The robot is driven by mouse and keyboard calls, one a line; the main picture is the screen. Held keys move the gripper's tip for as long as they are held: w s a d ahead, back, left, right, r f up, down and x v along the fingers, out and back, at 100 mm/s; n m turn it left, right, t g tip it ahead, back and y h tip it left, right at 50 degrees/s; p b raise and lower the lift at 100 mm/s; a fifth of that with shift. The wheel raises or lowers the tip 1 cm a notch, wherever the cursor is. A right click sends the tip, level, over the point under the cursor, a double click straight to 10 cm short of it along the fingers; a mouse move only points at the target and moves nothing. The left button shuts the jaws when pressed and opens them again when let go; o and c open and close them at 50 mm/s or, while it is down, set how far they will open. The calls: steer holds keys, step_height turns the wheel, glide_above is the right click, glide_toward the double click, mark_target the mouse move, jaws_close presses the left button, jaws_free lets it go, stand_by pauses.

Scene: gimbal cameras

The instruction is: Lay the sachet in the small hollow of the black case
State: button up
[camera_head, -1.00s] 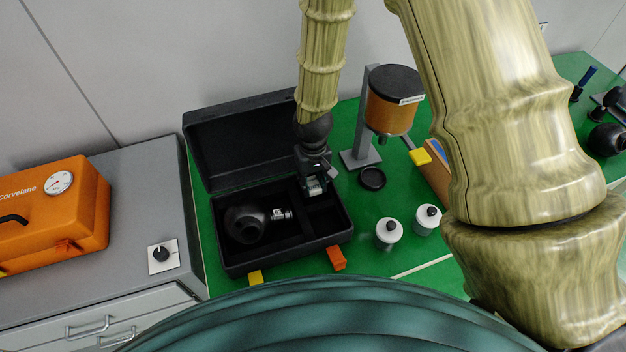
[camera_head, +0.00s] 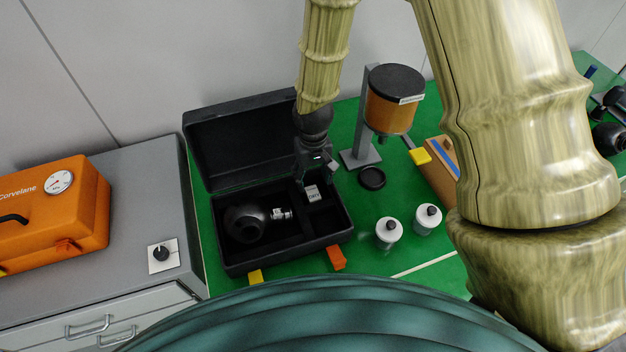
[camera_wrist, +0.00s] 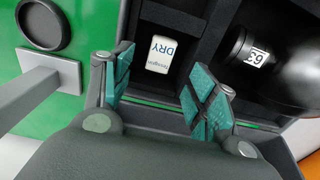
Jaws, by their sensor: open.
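The black case (camera_head: 272,262) lies open on the green bench, its lid standing up at the back. The white sachet (camera_head: 313,193), lettered "DRY", lies in the case's small hollow at the right; it also shows in the wrist view (camera_wrist: 157,52). My gripper (camera_head: 310,180) is just above and behind the sachet in the head view. In the wrist view my gripper (camera_wrist: 162,92) has its two teal-padded fingers apart, with nothing between them, and the sachet lies beyond their tips. A black round object (camera_head: 243,223) with a labelled neck lies in the larger hollow.
Two white bottles (camera_head: 388,233) stand right of the case. A stand holds an amber hopper (camera_head: 391,105) behind, with a black round lid (camera_head: 372,178) near its foot. An orange case (camera_head: 50,205) sits on the grey cabinet at left.

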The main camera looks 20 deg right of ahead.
step_height(320, 180, up, 10)
steer(key=shift+f, duration=0.2)
stand_by(0.3)
stand_by(0.4)
